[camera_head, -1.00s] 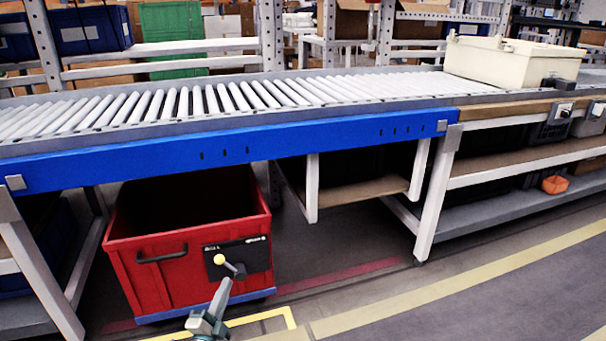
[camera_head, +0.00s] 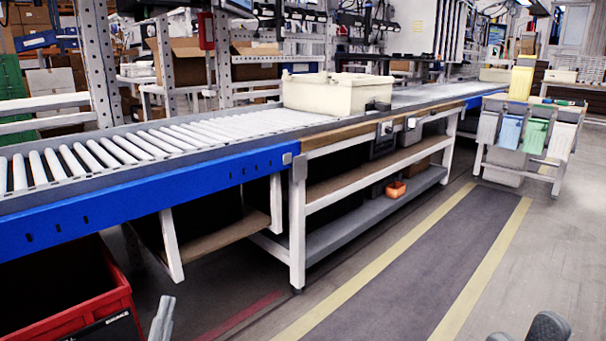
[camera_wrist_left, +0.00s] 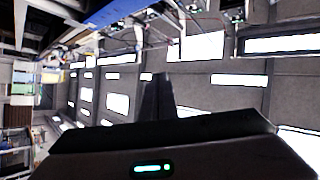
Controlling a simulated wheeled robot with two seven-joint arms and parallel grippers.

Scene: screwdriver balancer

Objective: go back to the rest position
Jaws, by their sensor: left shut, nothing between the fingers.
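My left gripper (camera_head: 162,318) shows at the bottom left of the head view as a grey finger shape, in front of the red crate's right end. In the left wrist view its dark fingers (camera_wrist_left: 157,98) are together, with nothing between them. That view looks toward bright ceiling panels, with the workplace tilted at its left and top edges. My right gripper cannot be made out. Dark grey rounded parts (camera_head: 546,327) at the bottom right of the head view look like part of my own body.
A roller conveyor (camera_head: 85,205) with a blue side beam runs across the left. A cream box (camera_head: 335,93) stands at its right end. A red crate (camera_head: 60,315) is below. A small orange bin (camera_head: 395,189) sits on a lower shelf. The marked floor lane (camera_head: 400,275) is clear.

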